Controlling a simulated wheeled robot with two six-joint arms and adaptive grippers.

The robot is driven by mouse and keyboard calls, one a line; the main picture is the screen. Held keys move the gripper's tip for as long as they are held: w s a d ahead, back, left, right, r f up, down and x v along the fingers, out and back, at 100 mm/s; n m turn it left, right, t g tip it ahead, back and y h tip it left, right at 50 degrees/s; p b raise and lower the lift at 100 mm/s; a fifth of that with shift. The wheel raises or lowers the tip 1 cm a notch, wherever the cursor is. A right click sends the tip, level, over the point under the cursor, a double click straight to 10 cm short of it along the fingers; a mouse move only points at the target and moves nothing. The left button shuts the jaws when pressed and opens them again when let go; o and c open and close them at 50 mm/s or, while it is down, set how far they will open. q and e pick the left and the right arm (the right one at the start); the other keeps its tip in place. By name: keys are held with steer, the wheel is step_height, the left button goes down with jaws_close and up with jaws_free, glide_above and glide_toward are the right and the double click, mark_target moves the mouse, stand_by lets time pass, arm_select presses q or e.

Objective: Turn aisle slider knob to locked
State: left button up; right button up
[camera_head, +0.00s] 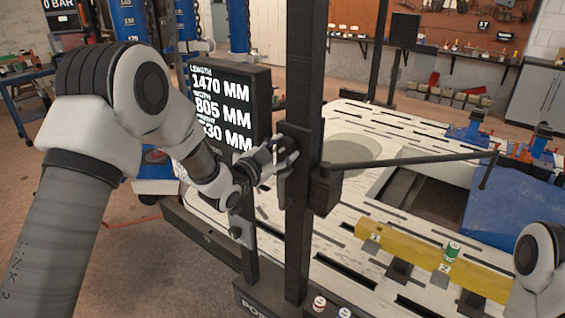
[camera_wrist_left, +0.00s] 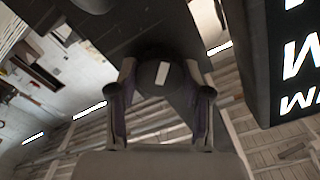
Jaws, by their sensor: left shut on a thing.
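The slider knob (camera_wrist_left: 162,62) is a round dark knob with a white pointer mark, seen in the left wrist view. It sits on a dark slider block on a tall dark post (camera_head: 304,70). My left gripper (camera_head: 286,153) is at the side of this post in the head view. In the left wrist view my left gripper (camera_wrist_left: 160,88) has one finger on each side of the knob and is shut on it. In the head view the fingers largely hide the knob. My right gripper is out of view.
A black display (camera_head: 228,105) with white figures stands close to my left gripper. A dark measuring arm (camera_head: 410,160) reaches right from the post over the slotted bench (camera_head: 345,235).

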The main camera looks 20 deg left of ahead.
arm_select(q)
steer(key=m+b, duration=0.2)
steer(key=b, duration=0.1)
steer(key=m+b, duration=0.5)
steer(key=b, duration=0.1)
steer(key=shift+f+m, duration=0.25)
steer(key=shift+m, duration=0.05)
steer(key=shift+r+m+b, duration=0.15)
steer(key=shift+m+b, duration=0.65)
steer(key=shift+b, duration=0.15)
steer(key=o, duration=1.2)
steer(key=shift+r, duration=0.1)
steer(key=shift+c, duration=0.2)
steer(key=shift+s, duration=0.1)
steer(key=v, duration=1.1)
steer(key=shift+s, duration=0.4)
steer(key=shift+a, duration=0.15)
